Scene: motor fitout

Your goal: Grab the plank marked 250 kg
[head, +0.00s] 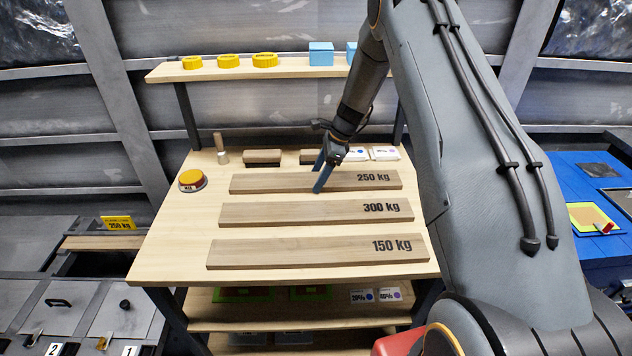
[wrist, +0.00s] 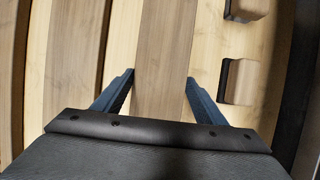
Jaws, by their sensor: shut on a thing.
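The plank marked 250 kg (head: 270,183) lies flat on the light wooden table, the farthest back of three planks. My gripper (head: 322,178) reaches down onto it near its middle. In the wrist view the plank (wrist: 165,50) runs between the two blue fingers of my gripper (wrist: 160,85), one at each long edge, and the jaws are shut on it. The planks marked 300 kg (head: 290,211) and 150 kg (head: 300,251) lie parallel in front of it. My arm hides part of the table's right side.
A yellow button (head: 192,179) and an upright wooden peg (head: 221,150) stand at the left. Small wooden blocks (head: 262,157) and white cards (head: 384,153) lie behind the plank. A shelf (head: 290,72) above holds yellow discs and blue boxes.

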